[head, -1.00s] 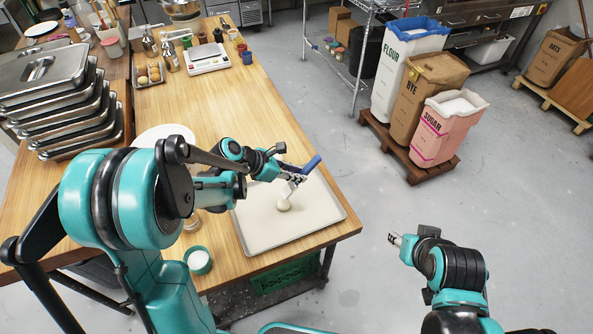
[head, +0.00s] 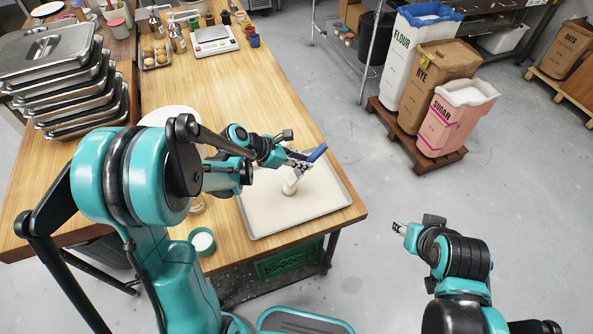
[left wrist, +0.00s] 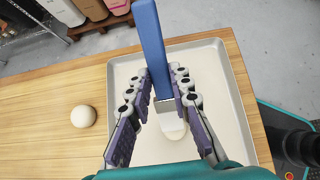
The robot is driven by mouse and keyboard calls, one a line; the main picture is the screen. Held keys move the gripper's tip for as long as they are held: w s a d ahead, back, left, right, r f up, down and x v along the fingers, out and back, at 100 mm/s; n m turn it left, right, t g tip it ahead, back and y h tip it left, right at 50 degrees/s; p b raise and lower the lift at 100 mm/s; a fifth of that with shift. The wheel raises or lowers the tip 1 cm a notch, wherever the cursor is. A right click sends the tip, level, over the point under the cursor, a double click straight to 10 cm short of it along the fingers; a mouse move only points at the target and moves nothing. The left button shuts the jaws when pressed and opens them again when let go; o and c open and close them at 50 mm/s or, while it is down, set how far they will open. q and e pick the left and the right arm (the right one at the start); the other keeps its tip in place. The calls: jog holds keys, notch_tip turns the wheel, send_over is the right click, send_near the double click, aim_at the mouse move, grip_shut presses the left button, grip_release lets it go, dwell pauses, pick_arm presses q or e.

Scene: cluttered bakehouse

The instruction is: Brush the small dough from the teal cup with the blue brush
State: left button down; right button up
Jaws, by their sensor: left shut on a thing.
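My left gripper (head: 298,166) is shut on the blue brush (head: 316,153). In the left wrist view the blue handle (left wrist: 152,40) runs between the fingers, with the pale brush head pointing down. The small dough (head: 288,190) is a pale ball on the metal tray (head: 270,225). The brush head is at its top and partly hides it in the left wrist view (left wrist: 172,136); I cannot tell whether they touch. The teal cup (head: 202,241), with white contents, stands left of the tray near the table's front edge. My right gripper (head: 398,228) is over the floor, away from the table.
A larger pale ball (left wrist: 83,116) lies on the wood beside the tray. A white plate (head: 170,114) is partly behind my left arm. Stacked steel pans (head: 60,85) and a scale (head: 213,41) stand farther back. Sacks (head: 455,118) stand on a pallet right of the table.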

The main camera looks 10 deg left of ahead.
jog(key=shift+f+b, duration=0.75)
dwell(1.8)
jog(key=shift+f+b, duration=0.6)
jog(key=shift+b, duration=0.05)
dwell(2.1)
jog(key=shift+f, duration=0.15)
dwell(0.8)
jog(key=shift+f, duration=0.15)
dwell(0.3)
jog(key=shift+f+b, duration=0.1)
jog(key=shift+b, duration=0.3)
dwell(0.6)
